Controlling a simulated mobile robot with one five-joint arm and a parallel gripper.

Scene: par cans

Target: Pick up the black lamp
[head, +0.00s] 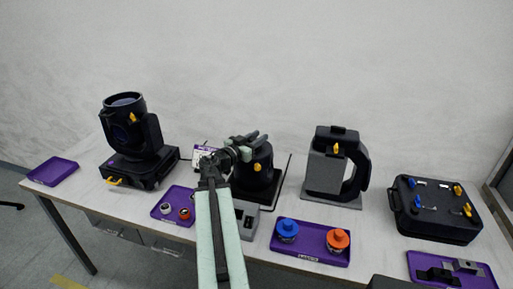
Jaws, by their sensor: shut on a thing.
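A black lamp (256,176) with a yellow knob stands at the middle of the table, on a dark base. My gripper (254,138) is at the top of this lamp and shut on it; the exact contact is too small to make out. My arm hides the lamp's left side. Another black lamp (130,130), a moving head with a round lens on top and a yellow knob, stands upright on its base at the left, apart from my gripper.
A grey and black yoke-shaped unit (326,168) stands right of the middle. A black case (434,210) lies further right. Purple trays (52,171) lie around the table; one holds a blue knob (287,228) and an orange knob (338,238). A grey block (247,220) sits close in front.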

